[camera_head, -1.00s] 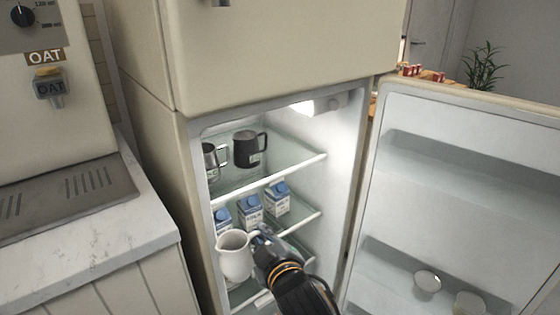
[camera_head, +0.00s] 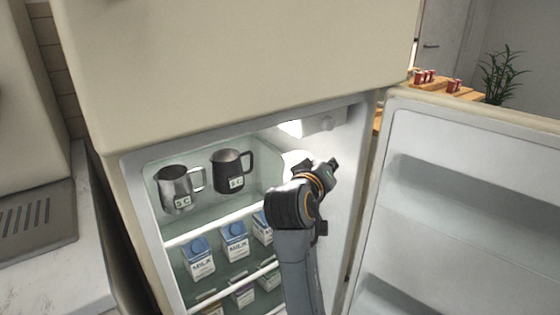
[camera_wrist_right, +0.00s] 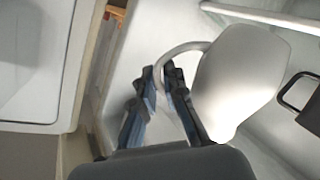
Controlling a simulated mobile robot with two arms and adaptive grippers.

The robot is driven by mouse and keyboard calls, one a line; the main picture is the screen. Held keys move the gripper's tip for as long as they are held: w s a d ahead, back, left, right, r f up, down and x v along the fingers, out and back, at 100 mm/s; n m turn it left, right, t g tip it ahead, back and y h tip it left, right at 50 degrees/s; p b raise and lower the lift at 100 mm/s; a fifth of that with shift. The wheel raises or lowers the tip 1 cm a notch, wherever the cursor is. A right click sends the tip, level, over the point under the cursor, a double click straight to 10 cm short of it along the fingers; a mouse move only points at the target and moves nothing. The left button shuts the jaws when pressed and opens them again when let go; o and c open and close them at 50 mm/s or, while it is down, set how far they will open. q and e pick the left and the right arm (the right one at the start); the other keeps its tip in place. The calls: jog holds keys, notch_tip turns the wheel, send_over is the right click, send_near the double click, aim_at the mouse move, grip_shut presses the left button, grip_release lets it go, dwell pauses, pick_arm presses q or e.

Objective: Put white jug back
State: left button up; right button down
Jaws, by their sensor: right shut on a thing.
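The white jug (camera_wrist_right: 240,75) fills the right part of the right wrist view. My right gripper (camera_wrist_right: 163,82) is shut on its handle. In the head view my right gripper (camera_head: 325,172) is inside the fridge opening, at about the height of the top shelf and near the right inner wall. Only a pale bit of the white jug (camera_head: 293,160) shows there behind my arm; the rest is hidden. A steel jug (camera_head: 177,190) and a black jug (camera_head: 229,173) stand on the top shelf to the left. My left gripper is out of view.
Milk cartons (camera_head: 199,261) stand on the shelf below, with more cartons lower down. The open fridge door (camera_head: 460,200) is on the right. The top shelf (camera_head: 215,206) looks clear in front of the black jug. A counter (camera_head: 90,265) is at left.

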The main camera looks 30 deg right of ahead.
jog(key=w+f+b, duration=0.1)
jog(key=w, duration=0.4)
jog(key=w+d, duration=0.1)
jog(key=w, duration=0.5)
jog(key=w+d+f+b, duration=0.1)
jog(key=w, duration=0.5)
jog(key=shift+w+f+b, duration=0.25)
jog(key=shift+f+b, duration=0.1)
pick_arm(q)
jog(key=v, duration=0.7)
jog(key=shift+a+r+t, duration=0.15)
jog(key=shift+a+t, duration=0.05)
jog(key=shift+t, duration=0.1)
pick_arm(e)
jog(key=shift+f, duration=0.25)
jog(key=shift+f, duration=0.15)
jog(key=c, duration=1.4)
grip_release()
